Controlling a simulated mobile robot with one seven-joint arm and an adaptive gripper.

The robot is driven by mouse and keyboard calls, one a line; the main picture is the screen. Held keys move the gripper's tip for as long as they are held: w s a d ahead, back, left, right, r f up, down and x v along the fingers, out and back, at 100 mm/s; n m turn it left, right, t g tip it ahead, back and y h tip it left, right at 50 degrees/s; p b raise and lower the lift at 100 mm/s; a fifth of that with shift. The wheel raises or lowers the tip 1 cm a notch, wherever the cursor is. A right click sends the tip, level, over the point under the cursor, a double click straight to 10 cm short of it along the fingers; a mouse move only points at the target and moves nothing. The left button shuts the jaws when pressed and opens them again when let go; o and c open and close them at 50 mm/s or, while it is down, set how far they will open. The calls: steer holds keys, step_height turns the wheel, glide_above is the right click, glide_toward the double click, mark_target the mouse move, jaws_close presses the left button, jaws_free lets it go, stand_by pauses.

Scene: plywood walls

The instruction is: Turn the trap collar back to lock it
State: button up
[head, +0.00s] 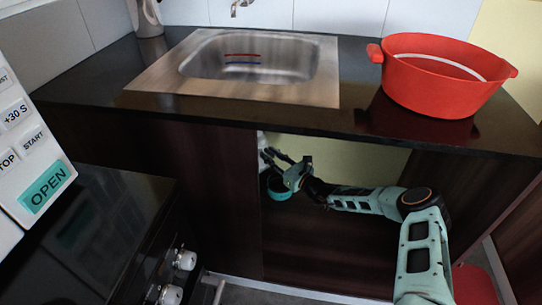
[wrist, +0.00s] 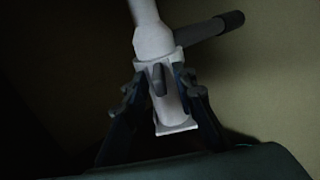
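The trap collar (wrist: 158,62) shows in the wrist view as a pale grey ring on a pale pipe (wrist: 150,25), with a small dark tab (wrist: 158,80) on its front. A pale tapered piece (wrist: 170,108) hangs below it, and a dark pipe (wrist: 215,26) runs off to the upper right. My gripper (wrist: 160,92) has one dark finger on each side of the collar and the piece below. Whether both fingers press on it is too dark to tell. In the head view my gripper (head: 284,170) is inside the cabinet under the sink; the collar is not clear there.
The dark counter (head: 300,117) with the steel sink (head: 160,84) lies above my arm. A red pot (head: 425,85) stands on the counter at right. Cabinet panels (head: 225,180) border the opening.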

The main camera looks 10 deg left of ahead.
steer(key=v, duration=1.2)
steer(key=shift+s+a+r, duration=0.1)
stand_by(0.4)
